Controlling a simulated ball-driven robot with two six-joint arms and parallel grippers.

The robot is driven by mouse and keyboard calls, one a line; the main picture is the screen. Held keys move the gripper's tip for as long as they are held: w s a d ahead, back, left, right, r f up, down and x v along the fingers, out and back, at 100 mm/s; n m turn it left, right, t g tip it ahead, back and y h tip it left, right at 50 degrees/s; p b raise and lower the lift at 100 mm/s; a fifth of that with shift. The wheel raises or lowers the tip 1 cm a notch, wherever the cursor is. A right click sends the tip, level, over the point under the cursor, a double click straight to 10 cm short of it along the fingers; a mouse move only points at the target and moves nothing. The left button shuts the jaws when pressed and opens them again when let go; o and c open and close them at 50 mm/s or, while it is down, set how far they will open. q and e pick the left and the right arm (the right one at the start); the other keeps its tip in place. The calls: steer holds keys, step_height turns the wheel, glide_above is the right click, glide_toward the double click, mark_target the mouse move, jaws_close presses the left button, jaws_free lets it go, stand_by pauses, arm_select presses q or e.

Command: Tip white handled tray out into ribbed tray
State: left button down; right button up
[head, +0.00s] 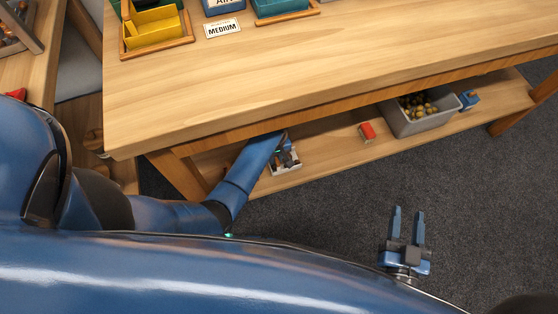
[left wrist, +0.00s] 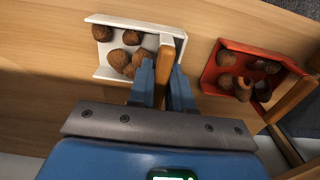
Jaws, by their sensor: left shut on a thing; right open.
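The white handled tray (left wrist: 112,28) holds several brown chestnuts (left wrist: 130,60) in the left wrist view. My left gripper (left wrist: 166,72) is shut on its wooden handle (left wrist: 165,62). In the head view, my left arm reaches below the tabletop, and a small part of the white tray (head: 285,168) shows by the lower shelf; whether it touches the shelf is unclear. My right gripper (head: 406,226) is open and empty over the dark carpet. I cannot make out ribs on any tray, so I cannot tell which is the ribbed tray.
A red tray (left wrist: 225,46) of chestnuts lies beside the white one. The lower shelf (head: 335,145) carries a red block-like thing (head: 367,132) and a grey bin (head: 392,119) of round items. On the tabletop (head: 300,75) stand a yellow tray (head: 152,28), a teal tray (head: 280,8) and a "MEDIUM" sign (head: 222,29).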

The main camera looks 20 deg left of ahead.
arm_select(q)
steer(key=shift+r, duration=0.1)
step_height(320, 180, up, 5)
steer(key=p, duration=0.5)
steer(key=shift+p, duration=0.3)
steer(key=shift+d, duration=0.1)
stand_by(0.5)
